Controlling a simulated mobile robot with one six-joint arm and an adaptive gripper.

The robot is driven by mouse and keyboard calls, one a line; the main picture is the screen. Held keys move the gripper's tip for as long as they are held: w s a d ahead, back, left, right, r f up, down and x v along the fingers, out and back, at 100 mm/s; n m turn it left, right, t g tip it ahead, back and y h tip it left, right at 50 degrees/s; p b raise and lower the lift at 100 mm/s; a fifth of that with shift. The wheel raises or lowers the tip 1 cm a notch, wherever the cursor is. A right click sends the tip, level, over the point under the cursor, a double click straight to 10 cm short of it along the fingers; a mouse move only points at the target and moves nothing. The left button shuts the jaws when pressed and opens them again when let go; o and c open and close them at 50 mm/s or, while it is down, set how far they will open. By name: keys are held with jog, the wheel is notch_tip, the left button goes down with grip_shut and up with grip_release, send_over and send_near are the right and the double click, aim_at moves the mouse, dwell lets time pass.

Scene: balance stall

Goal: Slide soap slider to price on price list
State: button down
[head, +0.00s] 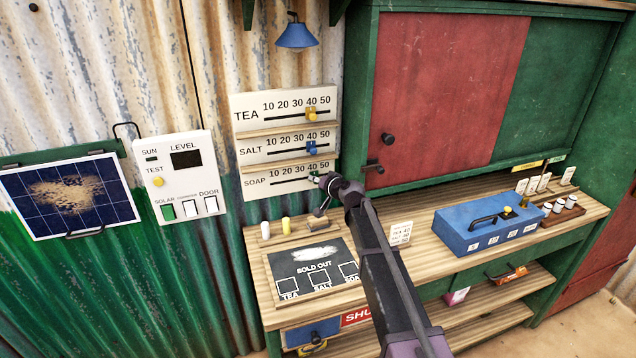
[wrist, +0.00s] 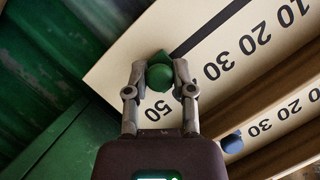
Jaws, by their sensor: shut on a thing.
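The soap slider's green knob (wrist: 158,76) shows in the wrist view between my two fingertips, near the 50 end of its number row. My gripper (wrist: 155,72) is shut on this knob. In the head view my gripper (head: 326,180) is at the right part of the SOAP row on the white slider board (head: 243,110), and largely covers the knob and the row's end. The exact number at the knob cannot be told. The yellow tea knob (head: 311,114) and the blue salt knob (head: 312,148) sit near 40. A small price list card (head: 400,233) stands on the counter; its figures are too small to read surely.
Wooden ledges separate the slider rows. Below are the counter with a SOLD OUT chalkboard (head: 300,268) and a blue cash box (head: 487,224). A red cabinet door (head: 440,85) with dark knobs stands close right of my gripper. A switch panel (head: 183,177) hangs left.

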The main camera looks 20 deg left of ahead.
jog(key=shift+w+d, duration=0.15)
jog(key=shift+w, duration=0.05)
jog(key=shift+s, duration=0.1)
jog(key=shift+c, duration=2.2)
grip_release()
jog(key=shift+a, duration=0.25)
jog(key=shift+s, duration=0.1)
